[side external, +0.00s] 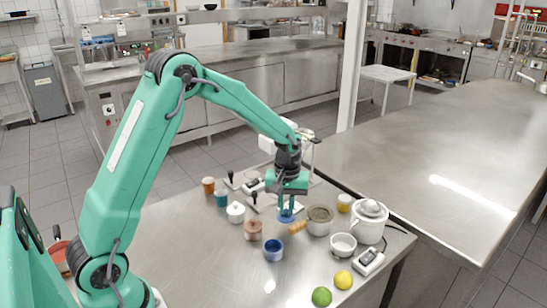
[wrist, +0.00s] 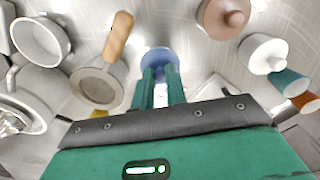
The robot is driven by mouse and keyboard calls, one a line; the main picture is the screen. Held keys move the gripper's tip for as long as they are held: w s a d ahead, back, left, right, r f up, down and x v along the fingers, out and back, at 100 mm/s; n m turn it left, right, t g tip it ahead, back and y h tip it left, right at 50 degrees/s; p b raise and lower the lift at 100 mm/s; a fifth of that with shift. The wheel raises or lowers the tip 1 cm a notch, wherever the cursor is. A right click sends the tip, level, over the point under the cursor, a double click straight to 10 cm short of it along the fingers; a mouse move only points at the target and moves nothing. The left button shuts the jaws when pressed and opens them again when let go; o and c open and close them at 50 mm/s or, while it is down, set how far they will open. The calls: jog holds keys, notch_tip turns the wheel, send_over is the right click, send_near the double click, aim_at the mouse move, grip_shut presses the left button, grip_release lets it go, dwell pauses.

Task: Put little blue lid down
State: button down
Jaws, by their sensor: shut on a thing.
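My gripper (side external: 287,206) points down over the steel table, with its fingers shut on the little blue lid (side external: 287,217). In the wrist view the blue lid (wrist: 158,57) shows just beyond the fingertips (wrist: 160,76), which cover part of it. The lid is at or close above the table; I cannot tell if it touches. A small open blue pot (side external: 273,250) stands apart from it, nearer the side camera.
A pan with a wooden handle (side external: 319,220) stands close right of the lid. A pink lidded pot (side external: 253,230) and a white lidded pot (side external: 236,212) stand left. A white bowl (side external: 343,245), lemon (side external: 343,279) and lime (side external: 321,297) are nearer the front.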

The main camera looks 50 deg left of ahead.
aim_at(286, 210)
jog(key=shift+f, duration=1.8)
jog(key=shift+f, duration=0.15)
jog(key=c, duration=1.4)
grip_release()
notch_tip(286, 210, up, 11)
jog(key=shift+r, duration=0.7)
